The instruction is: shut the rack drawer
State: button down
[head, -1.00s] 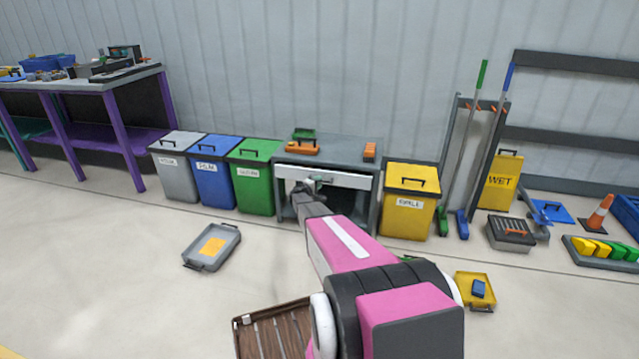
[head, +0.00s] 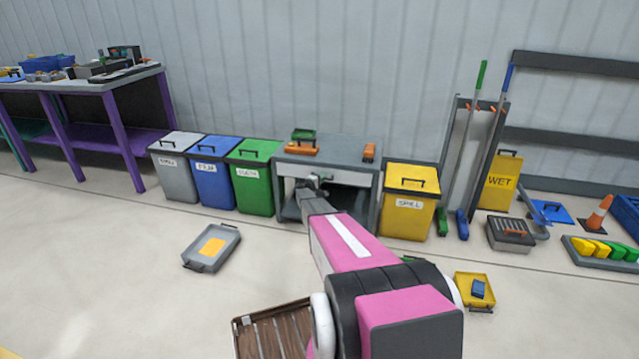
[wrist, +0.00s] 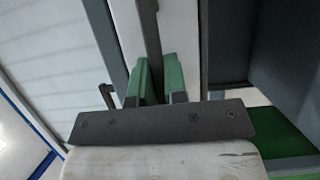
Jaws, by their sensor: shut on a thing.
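The grey rack (head: 345,150) stands against the wall between the green bin and the yellow bin. Its drawer has a white front (head: 350,177), below the grey top and close to level with the frame. My gripper (head: 319,183) is at the drawer front, reaching from the front. In the wrist view, the green fingertips (wrist: 157,78) are shut on the dark bar handle (wrist: 152,35) of the white drawer front (wrist: 181,35). My arm hides part of the drawer front and the rack's lower opening in the head view.
Grey, blue and green bins (head: 252,180) stand left of the rack. A yellow bin (head: 409,205) stands close on its right. A green box and orange items lie on the rack top. A grey tray (head: 212,247) and brown slatted crate (head: 270,330) lie on the floor.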

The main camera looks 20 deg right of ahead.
jog(key=shift+w+d, duration=0.1)
jog(key=shift+w, duration=0.15)
jog(key=c, duration=1.2)
grip_release()
jog(key=shift+o, duration=0.2)
jog(key=v, duration=1)
jog(key=shift+s+a, duration=0.25)
